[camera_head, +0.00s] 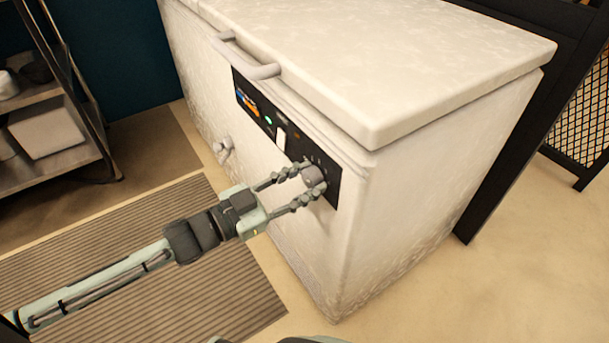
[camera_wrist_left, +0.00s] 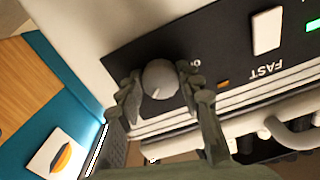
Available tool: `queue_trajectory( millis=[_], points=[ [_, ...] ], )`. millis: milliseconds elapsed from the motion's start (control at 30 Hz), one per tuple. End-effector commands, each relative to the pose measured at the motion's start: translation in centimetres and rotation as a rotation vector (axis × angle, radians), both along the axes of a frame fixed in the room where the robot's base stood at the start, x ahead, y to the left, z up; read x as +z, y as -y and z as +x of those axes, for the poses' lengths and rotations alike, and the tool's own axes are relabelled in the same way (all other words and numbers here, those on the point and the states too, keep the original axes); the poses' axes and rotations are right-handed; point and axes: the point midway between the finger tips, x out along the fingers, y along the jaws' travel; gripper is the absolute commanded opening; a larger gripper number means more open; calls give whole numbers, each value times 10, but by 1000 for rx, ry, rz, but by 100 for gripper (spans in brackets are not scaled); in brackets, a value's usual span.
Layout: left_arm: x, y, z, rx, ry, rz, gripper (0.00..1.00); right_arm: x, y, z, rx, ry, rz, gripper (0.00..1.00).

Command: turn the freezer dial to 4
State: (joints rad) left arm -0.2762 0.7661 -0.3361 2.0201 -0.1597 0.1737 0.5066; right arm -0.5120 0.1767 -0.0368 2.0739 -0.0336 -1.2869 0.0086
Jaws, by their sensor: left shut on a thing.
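The white chest freezer (camera_head: 300,235) stands with its lid closed and a black control panel (camera_head: 262,117) on its front. The grey round dial (camera_head: 312,175) sits at the panel's right end. My left gripper (camera_head: 311,183) reaches it from the left, with its fingers on either side of the dial, shut on it. In the left wrist view the dial (camera_wrist_left: 160,79) shows between the two fingers (camera_wrist_left: 158,88), with a light pointer mark near its lower edge. Most numbers around the dial are hidden or too small to read. My right gripper is not in view.
A lid handle (camera_head: 246,58) sticks out above the panel and a drain knob (camera_head: 223,148) sits low on the front. A metal shelf (camera_head: 50,130) stands at the left. A striped mat (camera_head: 150,250) lies before the freezer. Floor at the right is clear.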

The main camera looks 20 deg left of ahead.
Motion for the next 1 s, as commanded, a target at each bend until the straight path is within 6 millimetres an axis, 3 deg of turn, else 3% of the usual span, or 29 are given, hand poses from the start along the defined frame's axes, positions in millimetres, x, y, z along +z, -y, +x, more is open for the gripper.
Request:
queue_trajectory(
  millis=[500,1000],
  points=[
    [2,-1,0,1,232,297,7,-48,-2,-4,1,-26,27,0],
    [1,-1,0,0,305,389,7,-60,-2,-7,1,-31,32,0]
  ],
)
